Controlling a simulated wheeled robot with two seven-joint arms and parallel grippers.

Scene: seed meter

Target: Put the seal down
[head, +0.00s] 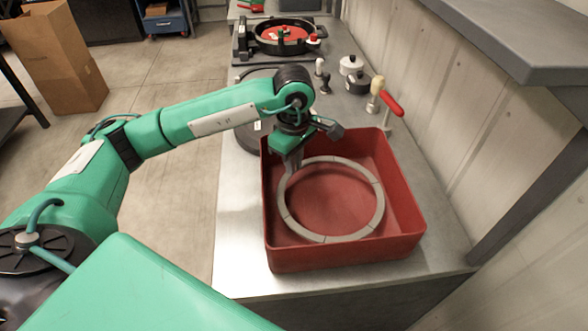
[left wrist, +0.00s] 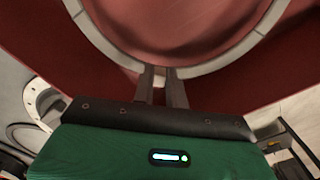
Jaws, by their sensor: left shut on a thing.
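The seal is a large light-grey ring (head: 328,238) with thin dark marks across it, inside the red tray (head: 345,256). My left gripper (head: 291,172) reaches down over the tray's left side and is shut on the ring's upper left edge. In the left wrist view the two fingers (left wrist: 161,80) pinch the ring (left wrist: 215,63), with the red tray floor (left wrist: 165,28) behind it. I cannot tell whether the ring rests on the tray floor or hangs just above it. My right gripper is not in view.
The tray stands on a grey metal bench (head: 240,235). Behind it are a red-handled tool (head: 391,103), small black and white knobbed parts (head: 358,82) and a black round housing with a red disc (head: 284,35). A wall and grey shelf (head: 520,40) bound the right. A cardboard box (head: 57,55) stands on the floor.

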